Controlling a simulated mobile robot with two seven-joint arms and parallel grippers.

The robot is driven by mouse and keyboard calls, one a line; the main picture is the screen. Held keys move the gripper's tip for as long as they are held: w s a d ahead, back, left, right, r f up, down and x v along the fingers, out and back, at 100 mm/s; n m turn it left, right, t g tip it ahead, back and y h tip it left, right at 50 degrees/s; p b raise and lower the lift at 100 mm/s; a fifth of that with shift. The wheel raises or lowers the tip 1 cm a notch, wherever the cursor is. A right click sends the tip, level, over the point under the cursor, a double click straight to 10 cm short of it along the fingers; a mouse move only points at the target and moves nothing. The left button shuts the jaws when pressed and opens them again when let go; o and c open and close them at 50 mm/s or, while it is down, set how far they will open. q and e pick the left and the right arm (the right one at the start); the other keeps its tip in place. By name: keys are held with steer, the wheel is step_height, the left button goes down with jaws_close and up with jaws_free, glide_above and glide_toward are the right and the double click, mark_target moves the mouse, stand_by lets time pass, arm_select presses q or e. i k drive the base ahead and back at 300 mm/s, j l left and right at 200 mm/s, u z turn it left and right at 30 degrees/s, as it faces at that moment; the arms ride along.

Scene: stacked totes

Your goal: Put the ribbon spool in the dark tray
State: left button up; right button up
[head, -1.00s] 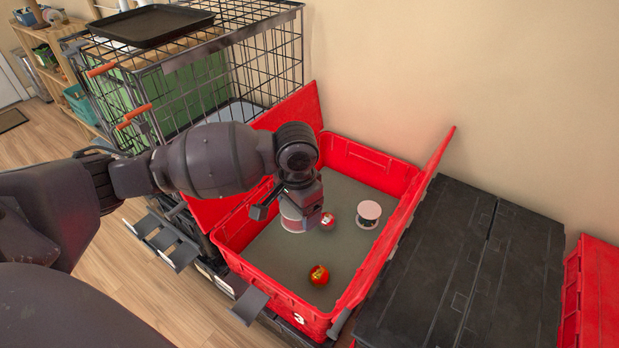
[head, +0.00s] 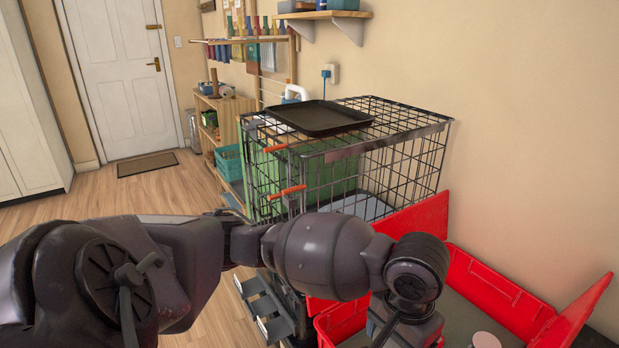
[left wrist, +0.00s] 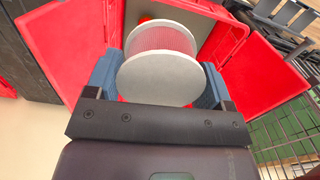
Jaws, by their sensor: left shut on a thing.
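The ribbon spool (left wrist: 160,78), with pale round ends and pinkish-red ribbon, sits between the blue-grey fingers of my left gripper (left wrist: 157,88) in the left wrist view. The gripper is shut on it. In the head view my left wrist is over the red tote at the bottom edge; the fingers and held spool are out of frame. The dark tray (head: 319,118) lies flat and empty on top of the wire crate, beyond and above my left wrist. My right gripper is not in view.
The wire crate (head: 400,145) stands beside the open red tote (head: 500,290), whose lids stick up. Another pale round thing (head: 485,341) lies in the tote. A wall shelf (head: 325,15) hangs behind the crate. Floor is open at the left.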

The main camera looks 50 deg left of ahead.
mark_target(306, 112)
steer(key=k+j, duration=0.4)
steer(key=j, duration=0.2)
steer(key=k+j, duration=0.1)
steer(key=j, duration=0.25)
steer(key=k+j+z, duration=0.1)
steer(key=j, duration=0.25)
steer(key=j+z, duration=0.1)
steer(key=j, duration=0.65)
steer(key=i+j, duration=0.1)
steer(key=j, duration=0.25)
steer(key=i+j, duration=0.1)
steer(key=j, duration=0.25)
